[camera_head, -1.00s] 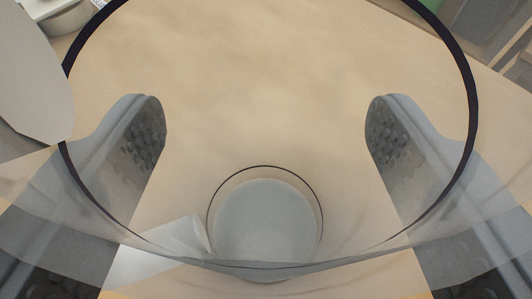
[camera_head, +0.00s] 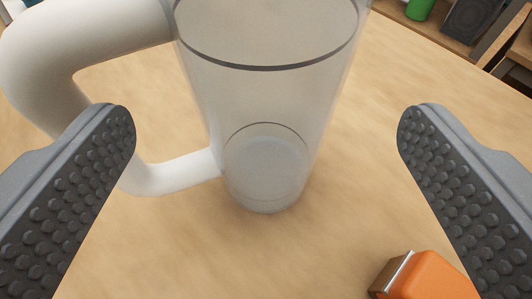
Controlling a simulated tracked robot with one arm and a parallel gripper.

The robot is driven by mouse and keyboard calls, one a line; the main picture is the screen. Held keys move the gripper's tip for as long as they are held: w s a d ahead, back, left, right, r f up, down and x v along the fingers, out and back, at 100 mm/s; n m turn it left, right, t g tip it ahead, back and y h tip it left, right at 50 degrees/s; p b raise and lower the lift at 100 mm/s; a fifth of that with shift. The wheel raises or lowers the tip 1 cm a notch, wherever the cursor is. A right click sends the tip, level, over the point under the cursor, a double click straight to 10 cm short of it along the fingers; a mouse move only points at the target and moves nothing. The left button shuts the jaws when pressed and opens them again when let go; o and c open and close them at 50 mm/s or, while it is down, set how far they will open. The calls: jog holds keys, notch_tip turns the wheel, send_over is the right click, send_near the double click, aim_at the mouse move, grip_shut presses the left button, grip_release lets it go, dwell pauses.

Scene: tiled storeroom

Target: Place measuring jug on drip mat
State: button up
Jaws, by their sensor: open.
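The measuring jug (camera_head: 268,100) is a clear, tall cup with a dark rim line and a large white handle (camera_head: 95,45) on its left side. It stands upright on the wooden table, and its top is cut off by the upper edge of the view. My gripper (camera_head: 266,122) is open, with one studded finger on each side of the picture. The jug shows in the gap between the fingers, apart from both. The left fingertip overlaps the handle in the picture. I cannot see a drip mat.
An orange object (camera_head: 432,275) with a metal edge lies on the table (camera_head: 330,230) at the lower right, near the right finger. A green item (camera_head: 419,9) and a dark box (camera_head: 470,20) are beyond the table at the upper right.

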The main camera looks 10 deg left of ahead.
jog(key=shift+v, duration=2.95)
